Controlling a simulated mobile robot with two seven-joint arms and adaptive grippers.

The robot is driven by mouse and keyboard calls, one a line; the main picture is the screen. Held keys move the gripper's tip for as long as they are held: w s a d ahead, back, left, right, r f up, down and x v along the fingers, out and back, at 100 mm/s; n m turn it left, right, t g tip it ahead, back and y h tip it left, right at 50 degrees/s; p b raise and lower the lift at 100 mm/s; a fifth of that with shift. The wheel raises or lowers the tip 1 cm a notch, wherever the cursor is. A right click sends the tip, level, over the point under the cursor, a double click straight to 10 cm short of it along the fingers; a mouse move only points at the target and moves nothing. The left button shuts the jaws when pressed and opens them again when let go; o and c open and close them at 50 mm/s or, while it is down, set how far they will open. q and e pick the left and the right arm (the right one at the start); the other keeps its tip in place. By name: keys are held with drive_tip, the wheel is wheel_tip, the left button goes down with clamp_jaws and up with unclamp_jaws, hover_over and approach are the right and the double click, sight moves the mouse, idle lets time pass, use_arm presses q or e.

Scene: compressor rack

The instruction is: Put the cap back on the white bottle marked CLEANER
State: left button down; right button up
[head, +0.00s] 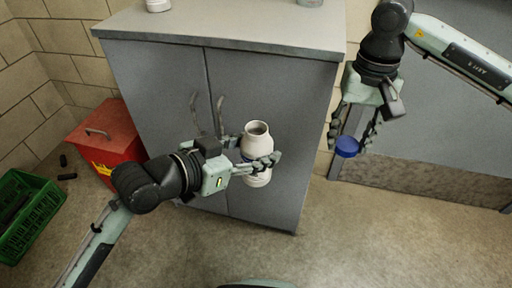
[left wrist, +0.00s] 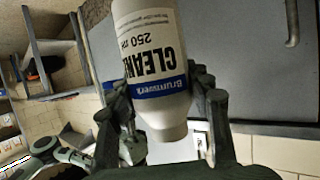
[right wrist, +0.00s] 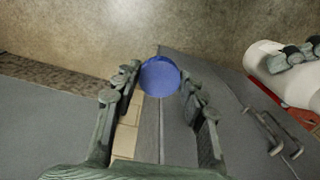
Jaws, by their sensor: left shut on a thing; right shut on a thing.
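The white bottle (head: 257,137) is uncapped, its open mouth facing up in the head view. Its label reading CLEANER with a blue band shows in the left wrist view (left wrist: 150,50). My left gripper (head: 262,162) is shut around the bottle's body and holds it upright in front of the grey cabinet. The blue cap (head: 347,147) is between the fingertips of my right gripper (head: 352,138), which is shut on it. The cap also shows in the right wrist view (right wrist: 160,76). It is to the right of the bottle, apart from it. The cap's underside is hidden.
The grey cabinet (head: 160,105) with two handles stands behind the bottle; small items stand on its top. A red box (head: 108,140) and a green crate (head: 32,222) are on the floor at the left. The floor in front is clear.

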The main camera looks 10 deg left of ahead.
drive_tip(key=a+r, duration=0.6)
drive_tip(key=a, duration=0.3)
wheel_tip(320, 180, up, 7)
drive_tip(key=m, duration=0.1)
hover_over(257, 155)
drive_tip(key=w, duration=0.3)
drive_tip(key=shift+s+a, duration=0.25)
drive_tip(key=shift+f, duration=0.1)
drive_tip(key=shift+f, duration=2)
drive_tip(key=shift+f, duration=0.85)
drive_tip(key=shift+f, duration=0.6)
drive_tip(key=shift+m, duration=0.4)
